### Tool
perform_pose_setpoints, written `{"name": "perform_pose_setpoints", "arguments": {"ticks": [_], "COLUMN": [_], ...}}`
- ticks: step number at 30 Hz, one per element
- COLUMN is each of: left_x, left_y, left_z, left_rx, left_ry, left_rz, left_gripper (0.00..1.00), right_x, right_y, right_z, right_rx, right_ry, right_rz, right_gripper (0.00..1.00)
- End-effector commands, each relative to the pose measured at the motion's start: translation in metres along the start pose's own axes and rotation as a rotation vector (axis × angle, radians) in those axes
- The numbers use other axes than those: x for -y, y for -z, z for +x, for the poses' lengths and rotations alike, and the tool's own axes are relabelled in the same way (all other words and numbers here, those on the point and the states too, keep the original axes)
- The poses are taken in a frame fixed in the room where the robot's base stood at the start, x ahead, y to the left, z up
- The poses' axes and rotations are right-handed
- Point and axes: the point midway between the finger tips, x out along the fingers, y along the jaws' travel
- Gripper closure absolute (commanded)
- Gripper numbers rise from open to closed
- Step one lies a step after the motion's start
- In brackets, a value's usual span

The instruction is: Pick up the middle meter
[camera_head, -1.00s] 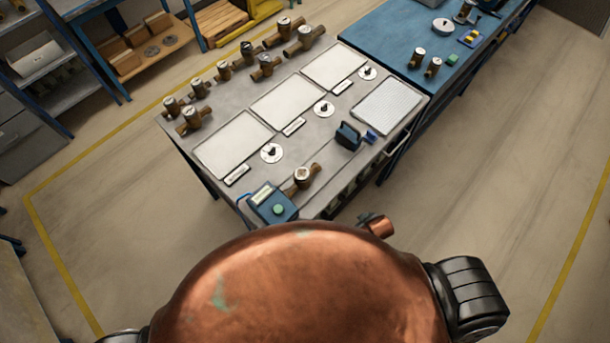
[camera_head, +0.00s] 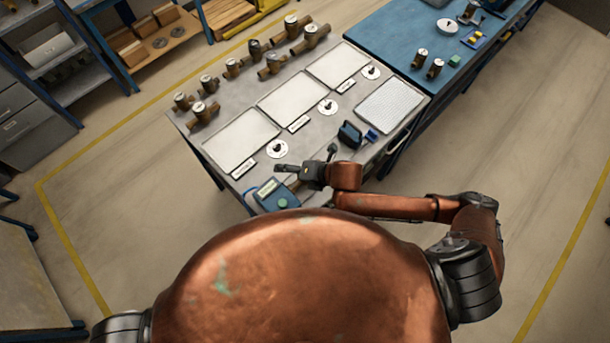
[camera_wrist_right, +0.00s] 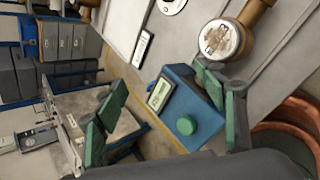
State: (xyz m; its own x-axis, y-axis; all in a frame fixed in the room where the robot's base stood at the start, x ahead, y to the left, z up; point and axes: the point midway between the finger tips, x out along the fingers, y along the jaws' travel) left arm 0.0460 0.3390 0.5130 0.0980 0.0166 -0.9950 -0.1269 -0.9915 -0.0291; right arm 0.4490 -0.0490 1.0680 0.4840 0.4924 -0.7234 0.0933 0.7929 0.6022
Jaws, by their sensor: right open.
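Several brass meters with round faces stand along the back-left of the grey bench, among them a meter in the middle of the group (camera_head: 232,68). I cannot tell which one is meant by the middle meter. Another meter (camera_wrist_right: 222,40) lies at the bench's near edge in the right wrist view; my right gripper mostly hides it in the head view. My right gripper (camera_head: 305,159) is open and empty over the near edge, with its green fingers spread in the right wrist view (camera_wrist_right: 162,82). My left gripper is not in view.
A blue box with a green button (camera_head: 272,196) sits below my right gripper. Three white mats (camera_head: 235,140) lie across the grey bench (camera_head: 335,130), each near a round white dial. A dark blue device (camera_head: 349,134) stands near the right edge. A blue bench (camera_head: 385,35) adjoins behind.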

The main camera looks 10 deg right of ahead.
Motion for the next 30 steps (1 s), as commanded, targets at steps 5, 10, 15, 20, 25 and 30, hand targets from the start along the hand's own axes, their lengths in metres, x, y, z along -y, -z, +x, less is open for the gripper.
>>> {"name": "perform_pose_setpoints", "arguments": {"ticks": [5, 10, 15, 20, 25, 30], "left_x": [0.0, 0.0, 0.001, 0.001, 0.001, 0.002], "left_y": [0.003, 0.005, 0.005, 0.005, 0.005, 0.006], "left_z": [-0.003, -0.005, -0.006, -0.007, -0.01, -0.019], "left_rx": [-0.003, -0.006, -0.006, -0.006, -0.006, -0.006], "left_ry": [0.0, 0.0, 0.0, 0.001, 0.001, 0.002], "left_rz": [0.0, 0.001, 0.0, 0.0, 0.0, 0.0], "left_gripper": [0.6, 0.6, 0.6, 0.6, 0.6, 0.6], "right_x": [0.022, 0.053, 0.071, 0.077, 0.079, 0.08], "right_y": [-0.006, -0.018, -0.028, -0.028, -0.025, -0.021], "right_z": [-0.007, -0.019, -0.027, -0.019, -0.002, 0.019], "right_rx": [-0.069, -0.129, -0.162, -0.171, -0.171, -0.171], "right_ry": [0.044, 0.085, 0.106, 0.108, 0.108, 0.108], "right_rz": [-0.523, -0.855, -1.014, -1.049, -1.048, -1.045], "right_gripper": [0.36, 0.36, 0.36, 0.36, 0.36, 0.36]}}
